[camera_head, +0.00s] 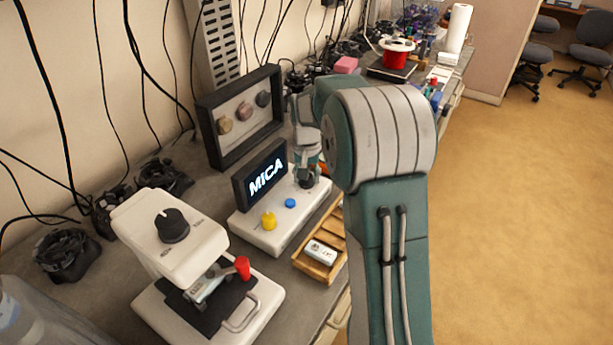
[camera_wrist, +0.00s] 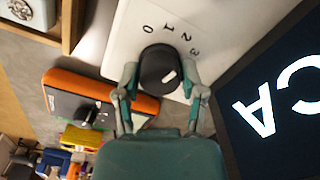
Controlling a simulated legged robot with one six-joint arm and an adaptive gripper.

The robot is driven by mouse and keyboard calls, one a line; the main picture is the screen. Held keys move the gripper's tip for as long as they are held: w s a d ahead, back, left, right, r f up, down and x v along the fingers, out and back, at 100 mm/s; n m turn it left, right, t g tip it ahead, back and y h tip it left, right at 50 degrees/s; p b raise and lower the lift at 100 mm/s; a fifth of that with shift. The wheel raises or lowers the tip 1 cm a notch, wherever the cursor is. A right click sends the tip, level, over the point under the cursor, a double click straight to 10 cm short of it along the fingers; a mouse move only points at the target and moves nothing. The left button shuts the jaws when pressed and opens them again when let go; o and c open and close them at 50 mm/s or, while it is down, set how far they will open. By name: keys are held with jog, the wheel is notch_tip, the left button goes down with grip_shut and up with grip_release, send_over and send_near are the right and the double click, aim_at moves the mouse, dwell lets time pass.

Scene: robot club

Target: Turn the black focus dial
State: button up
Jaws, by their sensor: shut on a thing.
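The black dial (camera_wrist: 160,68) has a white mark and stands on a white panel with the numbers 0 to 3 printed beside it. My gripper (camera_wrist: 162,82) has one finger on each side of the dial and is shut on it. In the head view my gripper (camera_head: 308,168) reaches down to the black dial (camera_head: 306,183) at the right end of the white console (camera_head: 262,236). My arm hides part of the console's right side.
A yellow knob (camera_head: 268,221) and a blue button (camera_head: 290,203) sit on the same console. A white device with another black knob (camera_head: 173,225) stands at front left. A wooden tray (camera_head: 309,264) lies right of the console. A dark frame (camera_head: 211,129) stands behind.

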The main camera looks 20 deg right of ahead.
jog(key=shift+s+f, duration=0.15)
jog(key=shift+f, duration=0.1)
jog(key=o, duration=1.1)
jog(key=shift+a, duration=0.1)
jog(key=shift+o, duration=0.2)
jog(key=shift+r, duration=0.15)
jog(key=shift+r, duration=0.15)
jog(key=shift+w+r, duration=0.2)
jog(key=shift+r, duration=0.2)
notch_tip(320, 180, up, 11)
jog(key=shift+f, duration=0.1)
